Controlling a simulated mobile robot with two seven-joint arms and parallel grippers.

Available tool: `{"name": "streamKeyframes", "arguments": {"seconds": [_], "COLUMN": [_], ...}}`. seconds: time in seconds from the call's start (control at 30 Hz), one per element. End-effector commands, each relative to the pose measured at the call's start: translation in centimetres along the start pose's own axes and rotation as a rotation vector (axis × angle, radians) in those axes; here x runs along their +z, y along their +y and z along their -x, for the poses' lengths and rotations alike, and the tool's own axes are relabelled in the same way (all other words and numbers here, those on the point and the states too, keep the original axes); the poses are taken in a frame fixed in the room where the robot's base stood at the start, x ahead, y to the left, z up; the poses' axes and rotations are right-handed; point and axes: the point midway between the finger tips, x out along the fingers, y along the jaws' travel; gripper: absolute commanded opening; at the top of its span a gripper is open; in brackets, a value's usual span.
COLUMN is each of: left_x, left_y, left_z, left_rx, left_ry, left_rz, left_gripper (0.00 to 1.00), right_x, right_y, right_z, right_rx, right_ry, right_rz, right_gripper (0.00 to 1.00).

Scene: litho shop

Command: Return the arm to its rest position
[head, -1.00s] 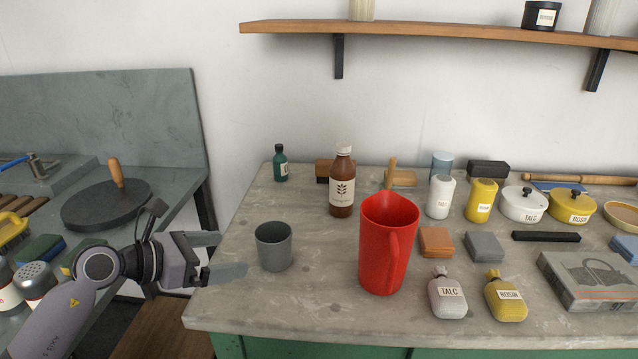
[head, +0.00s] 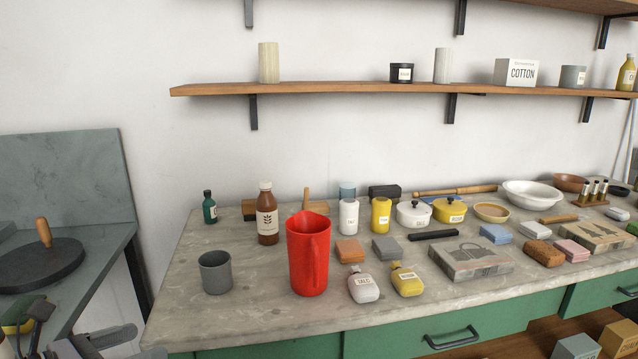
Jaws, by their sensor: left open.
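My left gripper (head: 146,342) shows at the bottom left corner of the head view, partly cut off by the frame edge. Its two fingers are apart, with nothing seen between them. It is in front of the left end of the stone-topped bench (head: 260,325), lower left of the grey cup (head: 215,272), and touches neither the cup nor the red jug (head: 308,255). Most of the left arm is out of the picture. My right gripper is not in view.
A brown bottle (head: 267,215), a green bottle (head: 209,208), pots, blocks and bowls stand along the bench. A grey side counter (head: 95,255) with a round dark slab (head: 40,266) is at the left. Wooden shelves (head: 350,88) hang above.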

Motion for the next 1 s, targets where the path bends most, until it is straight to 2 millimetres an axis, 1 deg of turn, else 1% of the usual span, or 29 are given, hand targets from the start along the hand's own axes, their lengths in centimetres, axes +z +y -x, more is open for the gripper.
{"name": "streamKeyframes", "arguments": {"seconds": [0.03, 0.1, 0.17, 0.2, 0.27, 0.3, 0.37, 0.4, 0.47, 0.5, 0.57, 0.6, 0.67, 0.7, 0.77, 0.8, 0.9, 1.0], "left_x": [-0.5, -0.5, -0.7, -0.8, -1.2, -1.7, -2.5, -3.3, -4.8, -5.9, -8.0, -9.6, -12.2, -14.0, -16.8, -18.5, -22.2, -24.6], "left_y": [-1.6, -3.2, -4.1, -4.6, -5.0, -5.2, -5.2, -5.2, -5.0, -5.0, -5.0, -5.1, -5.6, -6.1, -7.1, -7.9, -10.3, -12.3], "left_z": [-0.5, -0.8, -1.0, -1.0, -1.0, -0.9, -0.8, -0.8, -0.7, -0.6, -0.6, -0.5, -0.4, -0.4, -0.3, -0.2, 0.1, 0.3], "left_rx": [-0.05, -0.104, -0.138, -0.157, -0.174, -0.182, -0.182, -0.177, -0.159, -0.141, -0.103, -0.072, -0.013, 0.031, 0.106, 0.16, 0.288, 0.39], "left_ry": [-0.057, -0.143, -0.212, -0.255, -0.316, -0.353, -0.407, -0.439, -0.485, -0.512, -0.549, -0.57, -0.597, -0.612, -0.627, -0.633, -0.636, -0.628], "left_rz": [0.135, 0.328, 0.5, 0.618, 0.801, 0.925, 1.117, 1.246, 1.443, 1.574, 1.774, 1.907, 2.106, 2.239, 2.427, 2.541, 2.782, 2.944], "left_gripper": [1.0, 1.0, 1.0, 1.0, 1.0, 1.0, 1.0, 1.0, 1.0, 1.0, 1.0, 1.0, 1.0, 1.0, 1.0, 1.0, 1.0, 1.0], "right_x": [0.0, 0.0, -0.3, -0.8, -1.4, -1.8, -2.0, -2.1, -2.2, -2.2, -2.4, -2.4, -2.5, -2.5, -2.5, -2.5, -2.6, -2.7], "right_y": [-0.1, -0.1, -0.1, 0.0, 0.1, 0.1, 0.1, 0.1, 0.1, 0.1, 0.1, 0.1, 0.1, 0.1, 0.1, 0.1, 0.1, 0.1], "right_z": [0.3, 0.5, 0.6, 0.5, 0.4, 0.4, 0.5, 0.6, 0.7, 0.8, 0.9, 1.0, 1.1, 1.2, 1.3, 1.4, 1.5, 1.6], "right_rx": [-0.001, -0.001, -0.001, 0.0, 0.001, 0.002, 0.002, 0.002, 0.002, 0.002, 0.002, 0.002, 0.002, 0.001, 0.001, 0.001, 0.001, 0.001], "right_ry": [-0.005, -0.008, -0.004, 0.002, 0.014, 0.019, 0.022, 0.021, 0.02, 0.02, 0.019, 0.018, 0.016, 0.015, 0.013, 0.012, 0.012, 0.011], "right_rz": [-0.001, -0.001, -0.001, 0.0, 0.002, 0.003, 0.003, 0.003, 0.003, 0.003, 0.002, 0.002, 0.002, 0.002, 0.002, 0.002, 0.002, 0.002], "right_gripper": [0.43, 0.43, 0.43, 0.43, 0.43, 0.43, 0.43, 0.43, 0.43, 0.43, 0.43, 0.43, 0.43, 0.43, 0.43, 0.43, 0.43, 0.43]}}
